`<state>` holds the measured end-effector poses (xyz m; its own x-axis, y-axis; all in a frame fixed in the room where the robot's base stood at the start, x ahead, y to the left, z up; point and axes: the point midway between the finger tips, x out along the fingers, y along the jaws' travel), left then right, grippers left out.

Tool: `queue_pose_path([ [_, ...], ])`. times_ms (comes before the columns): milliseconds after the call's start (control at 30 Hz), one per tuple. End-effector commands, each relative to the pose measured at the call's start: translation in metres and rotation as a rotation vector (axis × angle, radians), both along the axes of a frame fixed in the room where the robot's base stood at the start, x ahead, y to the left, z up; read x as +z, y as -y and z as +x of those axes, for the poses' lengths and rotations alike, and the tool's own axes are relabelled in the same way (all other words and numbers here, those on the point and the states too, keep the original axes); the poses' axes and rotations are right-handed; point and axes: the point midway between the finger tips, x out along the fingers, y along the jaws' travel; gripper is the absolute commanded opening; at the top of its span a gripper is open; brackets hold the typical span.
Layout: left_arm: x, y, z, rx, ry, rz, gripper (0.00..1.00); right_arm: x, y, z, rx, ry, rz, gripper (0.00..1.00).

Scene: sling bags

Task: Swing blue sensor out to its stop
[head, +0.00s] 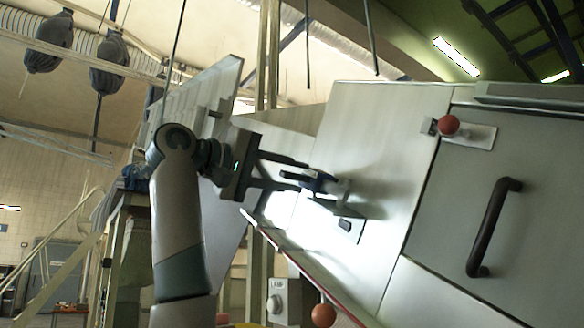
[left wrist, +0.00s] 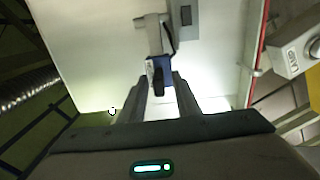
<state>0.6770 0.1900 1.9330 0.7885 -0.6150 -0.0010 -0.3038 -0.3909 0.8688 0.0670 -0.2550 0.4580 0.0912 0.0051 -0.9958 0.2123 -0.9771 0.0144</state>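The blue sensor (head: 318,183) is a small block with a dark front end. It sits on a pale arm and bracket on the face of a white machine panel (head: 380,135). In the left wrist view the sensor (left wrist: 160,70) is in the middle, its dark end towards my gripper. My left gripper (head: 304,176) has its fingers apart, one on each side of the sensor's near end. Its fingertips also show in the left wrist view (left wrist: 160,78); the gaps to the sensor look narrow, and contact cannot be made out. My right gripper is not in view.
A grey door with a dark handle (head: 491,228) and a red knob (head: 448,125) is to the right. A grey plate (left wrist: 186,18) lies beside the sensor arm. A red-edged rail runs along the panel's lower edge, with a red ball (head: 323,315) below.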

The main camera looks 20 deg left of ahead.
Motion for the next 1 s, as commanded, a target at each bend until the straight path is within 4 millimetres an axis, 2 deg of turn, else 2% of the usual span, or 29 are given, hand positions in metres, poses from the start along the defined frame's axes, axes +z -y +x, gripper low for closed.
queue_pose_path([
  [367, -0.001, 0.002, 0.003, 0.0, -0.001, -0.001, 0.3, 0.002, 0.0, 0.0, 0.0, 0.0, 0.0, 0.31],
  [400, -0.001, 0.002, 0.003, 0.0, -0.001, -0.001, 0.2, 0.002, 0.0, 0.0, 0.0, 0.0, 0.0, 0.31],
  [500, 0.0, 0.002, 0.003, 0.0, -0.001, -0.001, 0.0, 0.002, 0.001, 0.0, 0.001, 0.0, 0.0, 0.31],
  [767, -0.001, 0.002, 0.003, 0.002, 0.0, -0.001, 0.0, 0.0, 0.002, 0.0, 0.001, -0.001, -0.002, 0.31],
  [1000, -0.005, 0.001, -0.001, 0.027, 0.013, -0.011, 0.0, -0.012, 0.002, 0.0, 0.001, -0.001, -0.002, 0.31],
])
